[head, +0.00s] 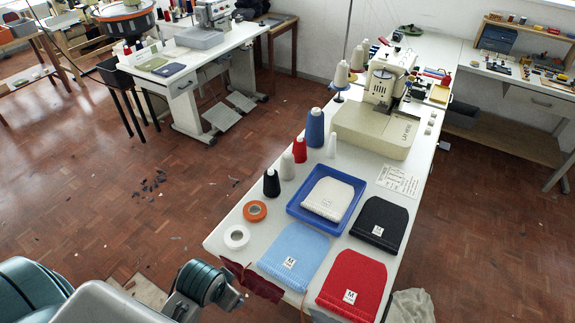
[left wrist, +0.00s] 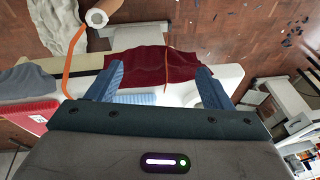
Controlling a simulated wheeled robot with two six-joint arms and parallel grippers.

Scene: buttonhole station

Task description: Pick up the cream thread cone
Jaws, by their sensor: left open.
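A cream thread cone (head: 287,166) stands upright on the white table in the head view, between a black cone (head: 271,183) and a red cone (head: 299,149). A whiter, slimmer cone (head: 331,147) and a tall blue cone (head: 315,127) stand just behind. My left gripper (head: 232,298) is low in the head view, off the table's near left corner and well apart from the cones. In the left wrist view its two blue fingers (left wrist: 158,86) are spread and empty, with a dark red cloth beyond them. My right gripper is out of view.
The dark red cloth (head: 250,282) hangs at the table's near edge. Orange (head: 247,216) and white (head: 230,246) tape rolls lie left of a blue tray (head: 296,206). Knit panels, such as a light blue one (head: 280,262), cover the front. A sewing machine (head: 378,125) stands behind.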

